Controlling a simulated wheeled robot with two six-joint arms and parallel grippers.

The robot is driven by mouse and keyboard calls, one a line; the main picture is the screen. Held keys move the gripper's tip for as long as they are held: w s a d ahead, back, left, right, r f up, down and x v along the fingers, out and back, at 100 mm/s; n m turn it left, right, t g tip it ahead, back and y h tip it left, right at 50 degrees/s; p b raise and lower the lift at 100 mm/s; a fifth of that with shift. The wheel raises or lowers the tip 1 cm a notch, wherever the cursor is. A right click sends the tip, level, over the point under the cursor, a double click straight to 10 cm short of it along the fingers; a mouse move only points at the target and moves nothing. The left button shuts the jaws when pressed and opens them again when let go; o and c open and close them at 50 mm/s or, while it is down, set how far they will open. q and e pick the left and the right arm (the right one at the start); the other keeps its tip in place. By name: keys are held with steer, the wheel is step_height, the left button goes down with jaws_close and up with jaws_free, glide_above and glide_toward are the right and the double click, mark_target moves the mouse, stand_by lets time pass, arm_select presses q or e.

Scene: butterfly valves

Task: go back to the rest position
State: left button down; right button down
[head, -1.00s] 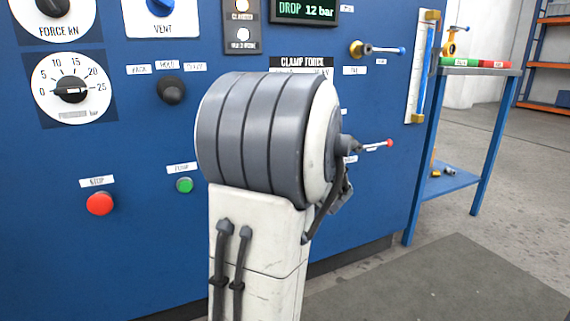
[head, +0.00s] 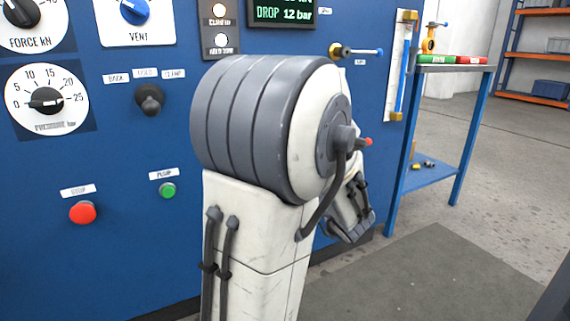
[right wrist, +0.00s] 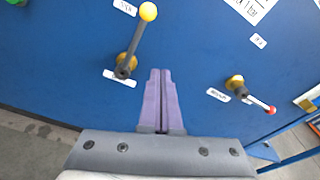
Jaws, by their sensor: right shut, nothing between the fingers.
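My right gripper (right wrist: 160,74) shows in the right wrist view, its two purple fingers together and empty. It points at the blue panel (right wrist: 60,60) and touches no lever that I can see. A lever with a yellow ball end (right wrist: 148,12) is up and left of the fingertips. A lever with a red tip (right wrist: 256,99) is to their right. In the head view one of my arms fills the middle, and the right gripper is not visible there. My left gripper is in neither current view.
In the head view the panel carries a pressure dial (head: 46,99), a red stop button (head: 83,212), a green pump button (head: 168,190) and a brass valve with a blue handle (head: 357,52). A blue bench (head: 440,68) stands right. Floor in front of it is clear.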

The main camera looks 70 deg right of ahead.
steer(key=shift+s+a, duration=0.2)
steer(key=shift+a, duration=0.05)
stand_by(0.4)
